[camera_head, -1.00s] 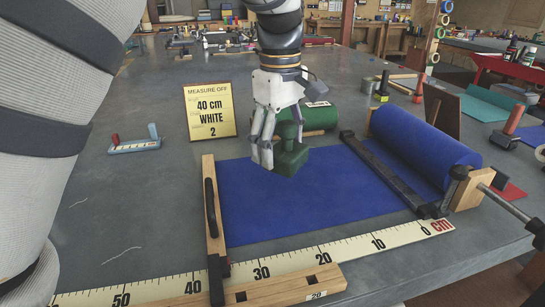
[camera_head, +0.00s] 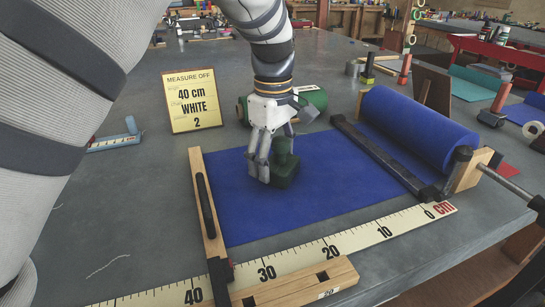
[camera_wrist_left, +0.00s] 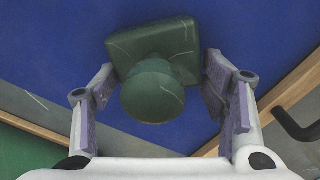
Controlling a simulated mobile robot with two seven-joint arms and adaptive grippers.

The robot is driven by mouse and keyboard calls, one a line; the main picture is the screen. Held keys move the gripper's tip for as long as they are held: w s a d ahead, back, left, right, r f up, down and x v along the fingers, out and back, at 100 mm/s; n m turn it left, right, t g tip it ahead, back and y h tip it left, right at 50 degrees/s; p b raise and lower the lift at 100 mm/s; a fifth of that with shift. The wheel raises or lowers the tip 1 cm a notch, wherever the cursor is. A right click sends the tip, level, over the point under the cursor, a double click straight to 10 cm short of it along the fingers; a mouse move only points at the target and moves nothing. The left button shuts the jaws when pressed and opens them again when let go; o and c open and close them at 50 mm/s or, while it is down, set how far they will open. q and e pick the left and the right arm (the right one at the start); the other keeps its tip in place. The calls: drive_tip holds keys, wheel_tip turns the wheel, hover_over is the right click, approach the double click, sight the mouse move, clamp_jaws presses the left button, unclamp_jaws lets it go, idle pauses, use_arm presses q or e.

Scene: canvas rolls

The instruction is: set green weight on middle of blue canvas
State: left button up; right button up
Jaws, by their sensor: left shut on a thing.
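The green weight (camera_head: 286,168), a block with a round knob, is over the left-middle part of the flat blue canvas (camera_head: 335,190). My left gripper (camera_head: 266,170) is shut on it from above. In the left wrist view the weight (camera_wrist_left: 160,80) sits between the two fingers (camera_wrist_left: 165,100), with blue canvas (camera_wrist_left: 60,45) around it. The weight looks upright and low; I cannot tell whether its base touches the canvas. My right gripper is not in view.
The blue roll (camera_head: 415,130) lies at the right behind a dark bar (camera_head: 385,160). A wooden bar with a dark handle (camera_head: 207,205) crosses the canvas's left edge. A ruler (camera_head: 330,250) runs along the front.

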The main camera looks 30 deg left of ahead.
use_arm(q)
drive_tip(key=o, duration=1.5)
drive_tip(key=shift+o, duration=0.9)
drive_tip(key=shift+s+r, duration=0.1)
drive_tip(key=shift+s, duration=0.05)
wheel_tip(320, 180, up, 12)
drive_tip(key=shift+s+a, duration=0.1)
